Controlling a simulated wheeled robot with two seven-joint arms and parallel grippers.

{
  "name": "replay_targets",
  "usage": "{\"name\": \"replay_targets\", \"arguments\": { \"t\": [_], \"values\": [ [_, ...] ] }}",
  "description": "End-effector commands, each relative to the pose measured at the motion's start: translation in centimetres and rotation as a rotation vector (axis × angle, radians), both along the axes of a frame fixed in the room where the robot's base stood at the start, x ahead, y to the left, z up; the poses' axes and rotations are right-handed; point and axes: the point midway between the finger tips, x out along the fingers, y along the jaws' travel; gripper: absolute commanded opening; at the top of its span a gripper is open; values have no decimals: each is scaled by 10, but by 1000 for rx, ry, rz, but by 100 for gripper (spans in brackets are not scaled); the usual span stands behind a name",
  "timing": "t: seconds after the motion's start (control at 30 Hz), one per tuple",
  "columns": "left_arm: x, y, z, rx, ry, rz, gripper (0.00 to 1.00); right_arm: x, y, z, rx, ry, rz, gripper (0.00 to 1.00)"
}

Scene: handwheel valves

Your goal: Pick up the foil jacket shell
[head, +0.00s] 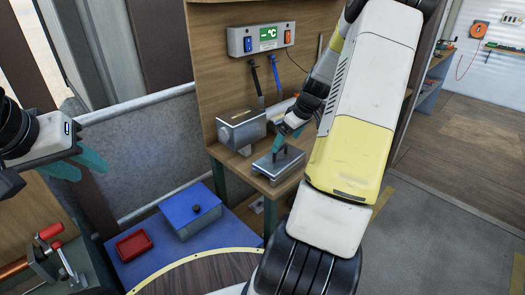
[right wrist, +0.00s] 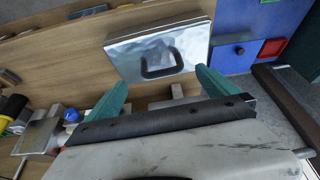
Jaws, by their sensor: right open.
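The foil jacket shell (head: 272,170) is a silvery, flat box-like cover on the wooden bench in the head view. In the right wrist view, the shell (right wrist: 190,45) shows a dark bar handle (right wrist: 162,64) on its crinkled face. My right gripper (head: 286,138) is above the shell, and its fingers partly cover it in the head view. In the right wrist view, its teal fingers (right wrist: 160,95) are wide apart with nothing between them, and the handle lies beyond them. My left gripper (head: 78,165) is open and empty at the left, far from the shell.
A grey metal box (head: 241,130) stands behind the shell on the bench (head: 258,183). A control panel (head: 261,38) and hanging tools are on the wooden backboard. A blue box (head: 190,215) and red tray (head: 133,245) sit on a blue surface at lower left.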

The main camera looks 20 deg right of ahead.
Motion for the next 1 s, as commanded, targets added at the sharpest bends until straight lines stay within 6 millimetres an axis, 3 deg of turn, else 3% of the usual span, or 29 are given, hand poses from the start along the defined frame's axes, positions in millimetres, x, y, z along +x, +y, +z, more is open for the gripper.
{"name": "replay_targets", "arguments": {
  "t": [0.4,0.7,1.0],
  "values": [
    [0,0,0,0,0,0,36,15,12,-52,2,3,1,99],
    [0,0,0,0,0,0,36,17,13,-56,0,1,0,99],
    [0,0,0,0,0,0,36,17,13,-56,0,1,0,42]
  ]
}}
